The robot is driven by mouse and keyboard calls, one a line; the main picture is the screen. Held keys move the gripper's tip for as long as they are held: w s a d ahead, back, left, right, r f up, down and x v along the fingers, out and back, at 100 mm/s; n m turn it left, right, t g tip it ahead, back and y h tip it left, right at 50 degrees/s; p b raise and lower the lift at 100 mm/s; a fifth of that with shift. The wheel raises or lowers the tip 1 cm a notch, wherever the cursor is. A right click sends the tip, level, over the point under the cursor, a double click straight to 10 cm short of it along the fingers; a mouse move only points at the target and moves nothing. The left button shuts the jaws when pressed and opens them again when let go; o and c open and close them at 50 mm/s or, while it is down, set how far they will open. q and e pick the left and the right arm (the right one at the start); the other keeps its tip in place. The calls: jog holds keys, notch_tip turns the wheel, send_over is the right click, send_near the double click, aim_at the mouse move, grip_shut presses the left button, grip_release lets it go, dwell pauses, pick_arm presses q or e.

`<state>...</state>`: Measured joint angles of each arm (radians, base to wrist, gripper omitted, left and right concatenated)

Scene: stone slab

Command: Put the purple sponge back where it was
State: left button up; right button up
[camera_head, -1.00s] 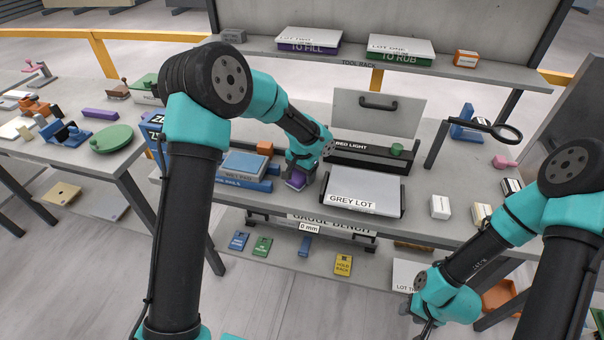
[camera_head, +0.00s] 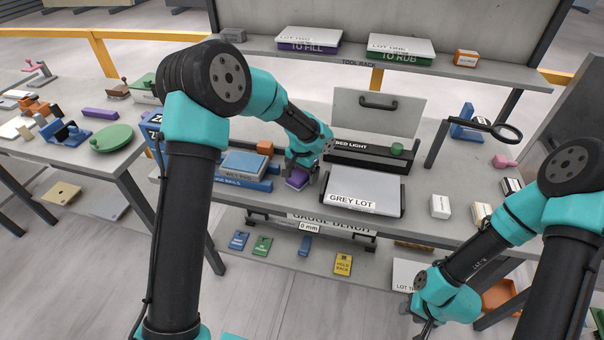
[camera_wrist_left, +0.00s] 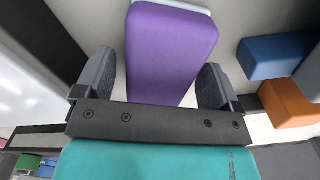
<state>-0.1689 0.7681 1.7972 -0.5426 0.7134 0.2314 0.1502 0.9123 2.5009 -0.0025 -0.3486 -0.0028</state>
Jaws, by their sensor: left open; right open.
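The purple sponge (camera_head: 298,179) sits on the grey bench between the blue boxes and the grey lot tray. In the left wrist view the purple sponge (camera_wrist_left: 170,45) lies between the two fingers of my left gripper (camera_wrist_left: 165,85), with a small gap visible at least on the right side. My left gripper (camera_head: 300,176) is open around the sponge. My right gripper (camera_head: 420,325) is low at the front right, away from the sponge, partly cut off by the frame's bottom edge.
The grey lot tray (camera_head: 362,208) is just right of the sponge. Blue boxes (camera_head: 244,183) and an orange block (camera_head: 265,148) stand to its left. The black bed light (camera_head: 370,156) is behind. White boxes (camera_head: 440,206) lie farther right.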

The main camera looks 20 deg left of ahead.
pick_arm(q)
notch_tip(320, 180, up, 11)
jog(key=shift+r, duration=0.2)
dwell(2.6)
